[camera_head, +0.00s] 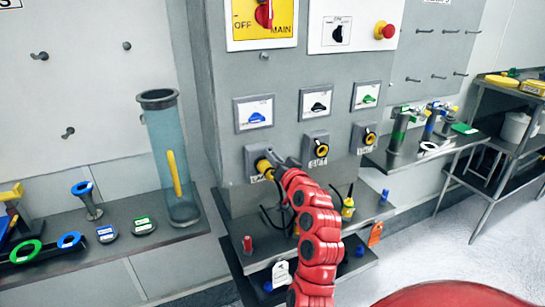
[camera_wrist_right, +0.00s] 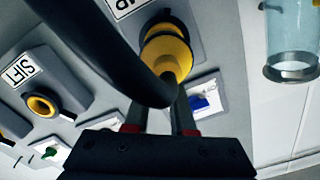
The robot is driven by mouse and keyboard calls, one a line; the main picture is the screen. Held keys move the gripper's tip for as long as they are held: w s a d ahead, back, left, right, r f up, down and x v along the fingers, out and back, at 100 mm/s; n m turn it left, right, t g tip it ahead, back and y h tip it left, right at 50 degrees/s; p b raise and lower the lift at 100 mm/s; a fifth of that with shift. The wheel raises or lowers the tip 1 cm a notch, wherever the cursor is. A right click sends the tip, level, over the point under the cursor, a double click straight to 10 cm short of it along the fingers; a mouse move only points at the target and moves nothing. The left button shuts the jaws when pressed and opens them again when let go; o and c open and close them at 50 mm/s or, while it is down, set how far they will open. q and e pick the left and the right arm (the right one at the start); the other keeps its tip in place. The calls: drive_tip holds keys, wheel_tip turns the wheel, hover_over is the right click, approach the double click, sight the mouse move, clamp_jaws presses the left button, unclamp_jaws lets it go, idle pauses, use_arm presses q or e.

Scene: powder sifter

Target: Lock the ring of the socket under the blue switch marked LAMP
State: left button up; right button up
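The blue switch (camera_head: 256,117) is on a white plate on the grey cabinet. It also shows in the right wrist view (camera_wrist_right: 199,102). Below it is the LAMP socket (camera_head: 251,154), with a yellow ring or plug body (camera_head: 264,166) in its mouth. In the right wrist view this yellow part (camera_wrist_right: 168,52) sits against the dark socket, and a thick black cable crosses in front. My right gripper (camera_head: 281,164) is at this socket. Its fingers point at the yellow part; the cable hides their tips, so grip and contact are unclear. My left gripper is out of view.
The SIFT socket (camera_head: 316,150) and a third socket (camera_head: 365,138) stand to the right. A shelf below holds a yellow connector (camera_head: 348,207) and loose cables. A clear cylinder (camera_head: 173,155) stands at left on a grey shelf (camera_head: 160,233).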

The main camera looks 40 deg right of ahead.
drive_tip(key=shift+o, duration=1.2)
drive_tip(key=p+v, duration=0.8)
drive_tip(key=v, duration=0.9)
drive_tip(key=shift+s+p, duration=0.25)
drive_tip(key=shift+p, duration=0.1)
drive_tip(key=shift+d, duration=0.1)
